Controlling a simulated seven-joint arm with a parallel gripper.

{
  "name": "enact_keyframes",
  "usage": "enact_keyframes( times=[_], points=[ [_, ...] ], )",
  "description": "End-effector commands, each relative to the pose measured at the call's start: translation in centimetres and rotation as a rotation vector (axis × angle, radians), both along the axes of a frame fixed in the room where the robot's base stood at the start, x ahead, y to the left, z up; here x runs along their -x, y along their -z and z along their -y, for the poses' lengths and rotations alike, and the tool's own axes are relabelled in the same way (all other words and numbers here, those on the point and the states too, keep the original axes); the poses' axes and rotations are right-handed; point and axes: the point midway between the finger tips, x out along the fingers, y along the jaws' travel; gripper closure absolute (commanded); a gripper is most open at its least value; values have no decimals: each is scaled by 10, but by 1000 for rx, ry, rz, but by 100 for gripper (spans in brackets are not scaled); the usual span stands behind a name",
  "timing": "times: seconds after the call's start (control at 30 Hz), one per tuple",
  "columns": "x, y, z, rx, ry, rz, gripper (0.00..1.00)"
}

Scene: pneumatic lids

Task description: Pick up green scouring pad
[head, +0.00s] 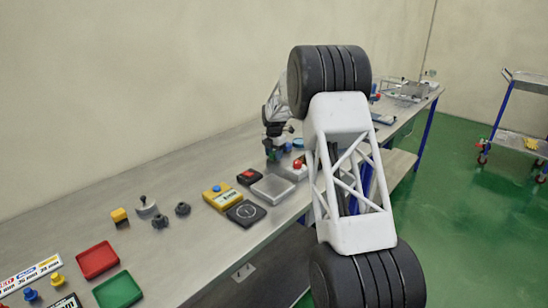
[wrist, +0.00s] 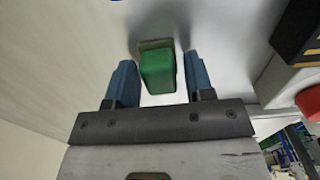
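The green scouring pad (wrist: 158,71) shows in the wrist view as a small green block with a dull olive-yellow part at its far end. It is on the grey bench top. My gripper (wrist: 154,80) is open, with one blue finger on each side of the pad. A gap shows between the pad and each finger, so neither seems to touch it. In the head view my gripper (head: 274,153) is low over the far part of the bench, partly hidden by my arm. I cannot make out the pad clearly there.
On the bench (head: 190,250), a grey square plate (head: 273,188), a red button box (head: 297,166) and a yellow device (head: 222,197) lie near my gripper. A red tray (head: 97,260) and a green tray (head: 118,291) are at the near left. A dark box (wrist: 296,30) is close on the right in the wrist view.

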Motion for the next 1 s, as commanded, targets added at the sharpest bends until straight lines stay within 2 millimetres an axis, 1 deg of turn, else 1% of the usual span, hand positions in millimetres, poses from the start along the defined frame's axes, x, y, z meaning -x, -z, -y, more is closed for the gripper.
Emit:
enact_keyframes(
  times=[0.03, 0.2, 0.23, 0.27, 0.5, 0.67, 0.87, 1.0],
  points=[
    [0, 0, 0, 0, 0, 0, 60],
    [0, 0, 0, 0, 0, 0, 86],
    [0, 0, 0, 0, 0, 0, 90],
    [0, 0, 0, 0, 0, 0, 92],
    [0, -1, 0, 0, 0, 0, 92],
    [0, -7, 0, 0, 0, 1, 92],
    [0, -28, 0, 0, 0, 3, 92],
    [0, -49, 0, -1, 0, 2, 92]
  ],
)
